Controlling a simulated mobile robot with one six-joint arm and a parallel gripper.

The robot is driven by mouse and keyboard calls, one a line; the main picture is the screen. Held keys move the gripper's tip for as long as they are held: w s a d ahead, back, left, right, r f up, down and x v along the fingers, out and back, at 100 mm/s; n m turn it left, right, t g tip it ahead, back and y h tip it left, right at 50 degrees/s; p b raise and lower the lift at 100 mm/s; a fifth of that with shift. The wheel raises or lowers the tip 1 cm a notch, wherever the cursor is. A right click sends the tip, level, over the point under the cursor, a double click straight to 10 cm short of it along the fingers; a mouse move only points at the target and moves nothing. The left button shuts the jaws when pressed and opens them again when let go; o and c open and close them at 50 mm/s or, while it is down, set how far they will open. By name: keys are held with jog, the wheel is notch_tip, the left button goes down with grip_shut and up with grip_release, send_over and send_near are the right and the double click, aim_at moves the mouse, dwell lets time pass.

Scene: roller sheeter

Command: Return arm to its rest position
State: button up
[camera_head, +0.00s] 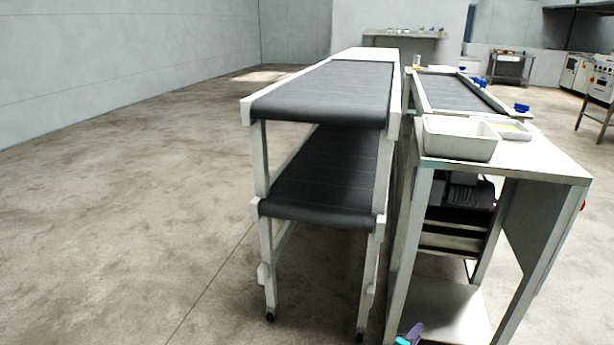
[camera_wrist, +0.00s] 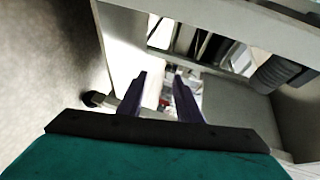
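My gripper (camera_wrist: 163,88) shows in the wrist view with its two dark fingers spread apart and nothing visible between them. It points toward the open underside of a pale metal table frame. In the head view only a small purple and teal part of my gripper (camera_head: 412,334) shows at the bottom edge, low beside the table's front leg. The rest of my arm is out of the head view.
The roller sheeter's two-tier dark conveyor (camera_head: 320,95) stands in the middle. To its right is the pale table (camera_head: 545,160) with a white tub (camera_head: 458,139) on top and a lower shelf (camera_head: 450,308). The concrete floor (camera_head: 120,210) at left is clear.

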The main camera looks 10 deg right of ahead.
jog(key=w+a+r+n+t+y+p, duration=0.1)
jog(key=w+a+n+y+p, duration=0.2)
jog(key=a, duration=0.6)
jog(key=w+a+r+n+y+p, duration=0.15)
jog(key=a+n+y, duration=0.3)
jog(key=a, duration=0.45)
jog(key=w+a+r+n+t+y+p, duration=0.1)
jog(key=a+n+y+p, duration=0.25)
jog(key=a, duration=0.55)
jog(key=s+a+n+g+y+p, duration=0.35)
jog(key=s+a+n, duration=0.45)
jog(key=a, duration=0.5)
jog(key=s+r+n+g, duration=0.1)
jog(key=s+n+g, duration=0.3)
jog(key=s, duration=1)
jog(key=s+r+n+g+h+p, duration=0.1)
jog(key=s+n+g, duration=0.4)
jog(key=s, duration=0.9)
jog(key=r+g, duration=0.1)
jog(key=g, duration=0.2)
jog(key=shift+s+g, duration=0.15)
jog(key=shift+g, duration=0.2)
jog(key=shift+o, duration=0.3)
jog(key=shift+r, duration=0.1)
